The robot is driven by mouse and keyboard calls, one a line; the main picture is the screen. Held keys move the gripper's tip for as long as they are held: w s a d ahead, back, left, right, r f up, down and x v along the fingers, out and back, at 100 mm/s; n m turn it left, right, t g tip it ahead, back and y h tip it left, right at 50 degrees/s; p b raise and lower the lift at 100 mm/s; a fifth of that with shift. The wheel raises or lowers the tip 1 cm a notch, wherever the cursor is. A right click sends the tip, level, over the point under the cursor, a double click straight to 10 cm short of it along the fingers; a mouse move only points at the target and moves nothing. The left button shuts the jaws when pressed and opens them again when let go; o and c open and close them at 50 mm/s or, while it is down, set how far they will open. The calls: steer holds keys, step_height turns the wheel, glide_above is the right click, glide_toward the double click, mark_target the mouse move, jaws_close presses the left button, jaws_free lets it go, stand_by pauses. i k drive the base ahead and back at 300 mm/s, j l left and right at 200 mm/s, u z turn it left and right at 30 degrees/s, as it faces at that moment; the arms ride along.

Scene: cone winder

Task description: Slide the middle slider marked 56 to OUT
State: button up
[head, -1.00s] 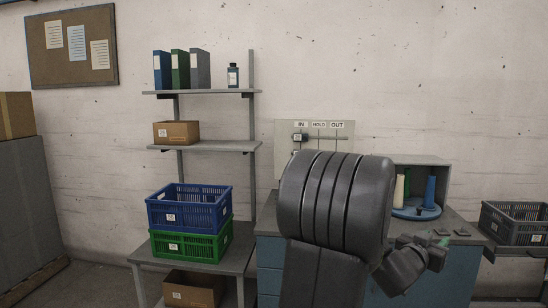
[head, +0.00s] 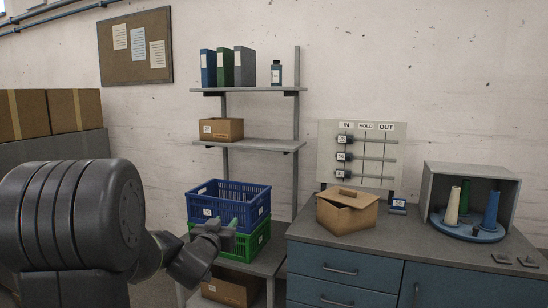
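The slider panel (head: 327,150) stands upright against the wall at the back of the blue cabinet. Its top labels read IN, HOLD and OUT. It has three horizontal rails, each with a dark slider block bearing a small tag. The middle slider (head: 344,157) is at the left end of its rail, under IN, like the sliders above and below it. The tag numbers are too small to read. My gripper (head: 228,234) is at the lower left, in front of the blue and green crates, well away from the panel. Whether its fingers are apart is unclear.
A lidded cardboard box (head: 346,213) stands on the cabinet top (head: 420,235) in front of the panel's lower part. A small blue-labelled block (head: 398,205) is beside it. A grey open-fronted housing (head: 436,185) with cones stands to the right. A blue crate (head: 240,208) rests on a green crate (head: 256,241).

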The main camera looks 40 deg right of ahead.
mark_target(341, 156)
steer(key=u, duration=0.9)
steer(key=l+u, duration=0.1)
steer(key=u, duration=2.15)
steer(key=k+u, duration=0.1)
steer(key=u, duration=0.35)
steer(key=k, duration=1.55)
steer(key=k+l+z, duration=0.15)
steer(key=k, duration=0.4)
steer(key=k+l+z, duration=0.15)
steer(key=k, duration=0.35)
steer(key=z, duration=3.65)
steer(key=k+j, duration=0.05)
